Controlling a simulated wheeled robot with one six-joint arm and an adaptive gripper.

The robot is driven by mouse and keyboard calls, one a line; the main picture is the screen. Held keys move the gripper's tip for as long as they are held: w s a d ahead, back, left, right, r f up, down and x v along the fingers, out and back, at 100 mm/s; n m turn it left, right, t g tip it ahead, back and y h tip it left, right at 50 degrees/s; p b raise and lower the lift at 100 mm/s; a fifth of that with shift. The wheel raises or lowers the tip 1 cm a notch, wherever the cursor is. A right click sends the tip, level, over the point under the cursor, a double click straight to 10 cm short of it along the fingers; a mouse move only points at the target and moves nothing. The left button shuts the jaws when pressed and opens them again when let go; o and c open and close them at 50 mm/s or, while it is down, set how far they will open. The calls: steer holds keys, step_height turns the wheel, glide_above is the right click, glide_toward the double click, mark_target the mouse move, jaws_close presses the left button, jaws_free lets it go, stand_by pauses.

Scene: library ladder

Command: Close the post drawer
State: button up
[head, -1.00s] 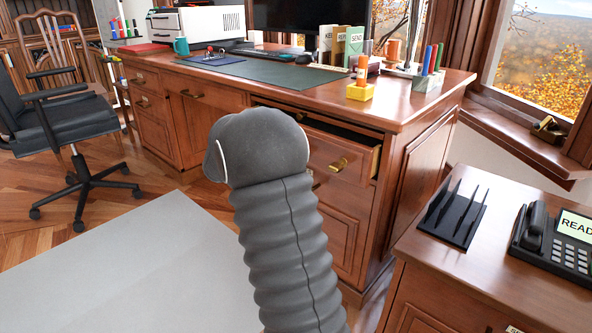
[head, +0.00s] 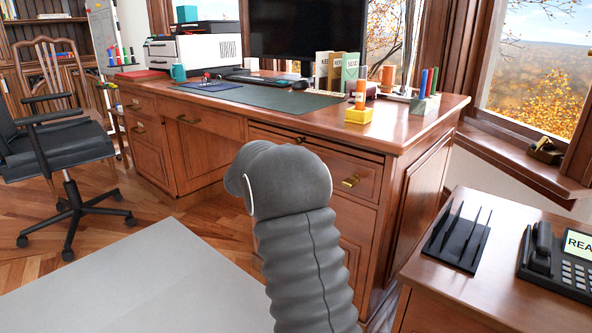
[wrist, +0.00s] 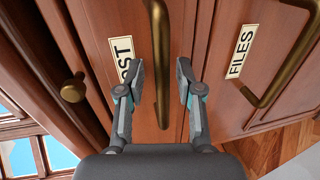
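The post drawer (head: 322,171) is in the right part of the wooden desk, under the desktop edge. In the head view my dark arm hides the gripper and the drawer's left part.
A drawer labelled "FILES" (wrist: 272,60) with its own handle is beside it in the wrist view; a brass knob (wrist: 73,88) is on the other side. A side cabinet with a phone (head: 560,258) stands at right. An office chair (head: 60,150) stands at left.

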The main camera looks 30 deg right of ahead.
steer(key=shift+a, duration=0.3)
steer(key=shift+a, duration=0.15)
steer(key=v, duration=1.1)
steer(key=shift+a, duration=0.25)
steer(key=shift+s+r, duration=0.1)
steer(key=shift+r, duration=0.05)
